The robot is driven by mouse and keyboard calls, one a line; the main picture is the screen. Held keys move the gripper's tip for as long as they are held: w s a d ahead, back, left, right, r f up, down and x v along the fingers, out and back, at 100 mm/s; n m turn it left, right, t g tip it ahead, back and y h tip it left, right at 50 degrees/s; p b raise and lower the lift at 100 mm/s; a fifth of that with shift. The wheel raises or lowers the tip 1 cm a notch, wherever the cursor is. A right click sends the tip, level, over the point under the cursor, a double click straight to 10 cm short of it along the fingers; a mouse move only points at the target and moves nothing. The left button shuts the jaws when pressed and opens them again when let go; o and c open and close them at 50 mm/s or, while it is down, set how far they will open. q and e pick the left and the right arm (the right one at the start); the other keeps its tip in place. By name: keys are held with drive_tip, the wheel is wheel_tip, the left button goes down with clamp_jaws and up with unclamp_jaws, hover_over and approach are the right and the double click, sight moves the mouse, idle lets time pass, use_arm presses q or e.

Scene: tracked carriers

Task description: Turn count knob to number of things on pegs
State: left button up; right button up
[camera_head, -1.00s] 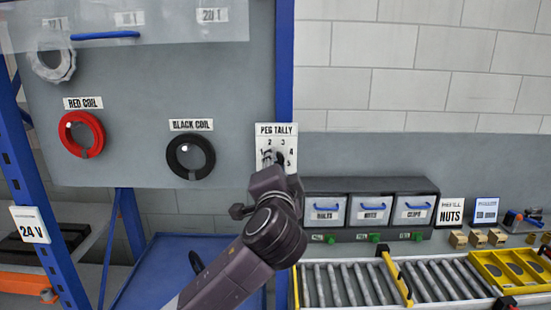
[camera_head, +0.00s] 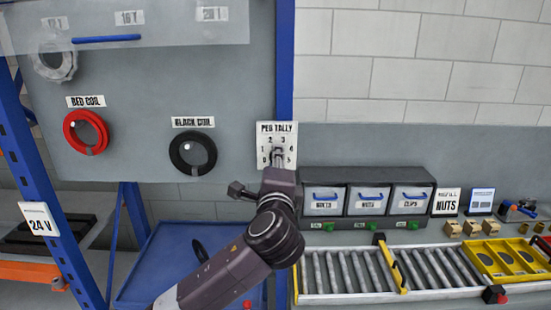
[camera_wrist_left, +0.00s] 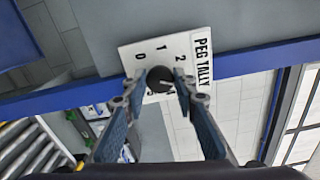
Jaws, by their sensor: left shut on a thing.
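The PEG TALLY plate (camera_head: 264,134) is a white dial on the grey panel's right edge, with numbers around a dark knob. My left gripper (camera_head: 277,155) is at the dial and hides part of it. In the left wrist view the round black knob (camera_wrist_left: 160,77) sits between the fingertips of my left gripper (camera_wrist_left: 160,90), which is shut on it. I cannot tell which number the knob points to. A red coil (camera_head: 72,133) and a black coil (camera_head: 176,152) hang on pegs. A pale grey coil (camera_head: 68,67) hangs at upper left, partly behind a clear cover. My right gripper is not in view.
The clear cover (camera_head: 190,32) with a blue handle (camera_head: 106,38) spans the panel's top. A blue post (camera_head: 285,70) runs beside the dial. Three bins (camera_head: 367,201) and a roller conveyor (camera_head: 350,272) stand at lower right. The wall above them is bare.

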use_arm(q)
drive_tip(key=shift+f, duration=0.1)
idle(0.3)
drive_tip(key=o, duration=1.2)
drive_tip(key=shift+c, duration=0.2)
drive_tip(key=shift+s, duration=0.1)
drive_tip(key=s, duration=1.2)
